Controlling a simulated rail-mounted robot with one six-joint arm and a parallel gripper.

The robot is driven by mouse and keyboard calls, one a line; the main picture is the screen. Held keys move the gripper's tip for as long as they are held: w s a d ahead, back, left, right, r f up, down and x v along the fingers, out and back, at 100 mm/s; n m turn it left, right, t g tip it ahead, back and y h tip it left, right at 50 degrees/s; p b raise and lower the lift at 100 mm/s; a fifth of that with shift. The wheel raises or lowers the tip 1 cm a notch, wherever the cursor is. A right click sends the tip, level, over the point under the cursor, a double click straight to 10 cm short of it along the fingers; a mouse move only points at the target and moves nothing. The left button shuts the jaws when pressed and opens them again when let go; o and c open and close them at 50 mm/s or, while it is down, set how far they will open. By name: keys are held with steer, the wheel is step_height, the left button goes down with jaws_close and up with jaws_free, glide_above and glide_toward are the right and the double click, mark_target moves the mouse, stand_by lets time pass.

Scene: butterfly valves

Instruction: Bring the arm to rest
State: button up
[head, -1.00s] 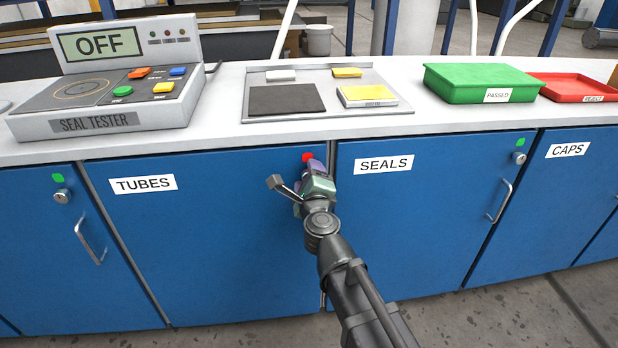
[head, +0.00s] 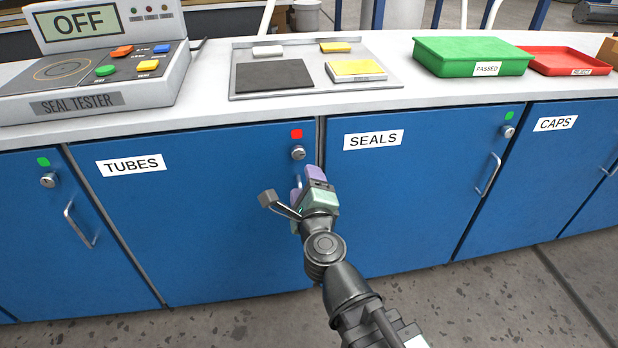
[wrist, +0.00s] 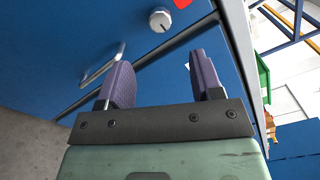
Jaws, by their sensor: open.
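My gripper (head: 306,183) is in front of the blue TUBES cabinet door (head: 200,220), a little below that door's round lock knob (head: 298,153). A red square marker (head: 296,134) sits just above the knob. In the wrist view my gripper (wrist: 162,80) has its two purple fingers apart, with nothing between them. The knob (wrist: 160,21) also shows in the wrist view, beyond the fingers and clear of them. The TUBES door looks shut. Its handle is hidden in the head view, but a bar handle (wrist: 103,65) shows in the wrist view.
The SEALS door (head: 410,190) and CAPS door (head: 560,150) are shut, with a green marker (head: 509,115) by the SEALS lock. On the counter stand the seal tester (head: 100,60) reading OFF, a grey tray (head: 318,93), a green PASSED bin (head: 470,57) and a red REJECT tray (head: 570,62).

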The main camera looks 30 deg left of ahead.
steer(key=s+a+f+n+g+y, duration=0.2)
steer(key=s+a+n+g+y, duration=0.2)
steer(key=s+n+g, duration=0.55)
steer(key=w+d+f+n+g+h, duration=0.1)
steer(key=w+d+f+n+h, duration=0.35)
steer(key=d, duration=0.25)
steer(key=w+d+f+n+g+h, duration=0.2)
steer(key=w+d+f+n+h, duration=0.15)
steer(key=d+f+n, duration=0.3)
steer(key=w+d+f+m+h, duration=0.1)
steer(key=w+d+m+h, duration=0.15)
steer(key=d, duration=1.05)
steer(key=w+d+f+m+h, duration=0.1)
steer(key=w+d+m+h, duration=0.15)
steer(key=d, duration=1.05)
steer(key=w+d+f+m+h, duration=0.15)
steer(key=d+h, duration=0.25)
steer(key=d, duration=0.9)
step_height(320, 180, up, 32)
steer(key=a+p, duration=0.1)
steer(key=p, duration=3.2)
steer(key=shift+w+a+r+n, duration=0.15)
steer(key=shift+w+r+n, duration=0.1)
steer(key=shift+w+n, duration=0.05)
